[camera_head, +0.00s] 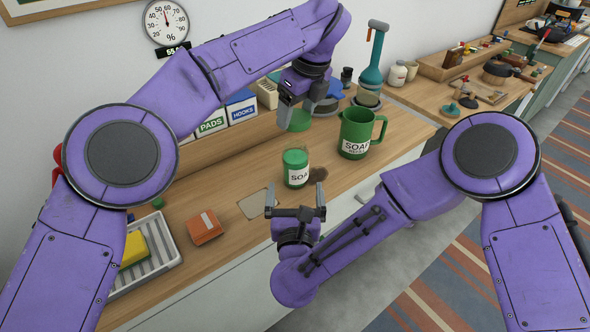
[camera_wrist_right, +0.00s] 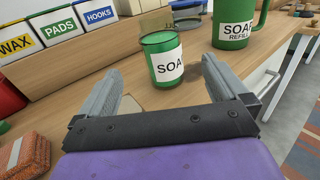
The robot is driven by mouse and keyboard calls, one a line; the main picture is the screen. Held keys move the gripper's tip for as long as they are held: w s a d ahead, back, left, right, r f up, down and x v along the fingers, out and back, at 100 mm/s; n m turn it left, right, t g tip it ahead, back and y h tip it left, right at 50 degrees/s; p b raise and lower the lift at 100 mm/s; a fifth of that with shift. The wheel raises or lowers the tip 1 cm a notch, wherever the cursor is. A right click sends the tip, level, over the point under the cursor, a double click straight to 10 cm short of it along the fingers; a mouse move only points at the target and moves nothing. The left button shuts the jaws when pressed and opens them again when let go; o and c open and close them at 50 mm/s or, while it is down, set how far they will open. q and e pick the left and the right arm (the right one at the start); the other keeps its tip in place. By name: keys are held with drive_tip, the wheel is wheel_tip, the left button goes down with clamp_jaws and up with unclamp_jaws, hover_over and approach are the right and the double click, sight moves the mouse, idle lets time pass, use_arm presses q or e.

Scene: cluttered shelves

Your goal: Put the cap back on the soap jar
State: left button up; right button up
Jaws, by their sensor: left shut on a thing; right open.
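The soap jar (camera_head: 296,171) is a green jar with a white SOAP label, standing upright on the wooden counter. It also shows in the right wrist view (camera_wrist_right: 162,62). A flat green round piece, apparently the cap (camera_head: 300,121), is at the fingertips of my left gripper (camera_head: 290,112), behind and above the jar. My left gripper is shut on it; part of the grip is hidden. My right gripper (camera_head: 295,189) is open and empty in front of the jar, with its fingers pointing toward it. The jar appears just beyond the fingertips, between their lines.
A large green SOAP REFILL jug (camera_head: 356,134) stands right of the jar. PADS and HOOKS boxes (camera_head: 241,108) line the back.

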drive_tip(key=w, duration=1.1)
drive_tip(key=shift+w, duration=0.25)
drive_tip(key=c, duration=1.5)
use_arm(q)
hover_over(294, 146)
drive_tip(key=shift+s+d+f, duration=0.15)
drive_tip(key=shift+f, duration=1.1)
drive_tip(key=shift+s+d+f, duration=0.1)
drive_tip(key=shift+d+f, duration=0.05)
drive_tip(key=shift+f, duration=1.05)
drive_tip(key=shift+f, duration=0.1)
drive_tip(key=shift+f, duration=0.8)
drive_tip(key=shift+f, duration=0.5)
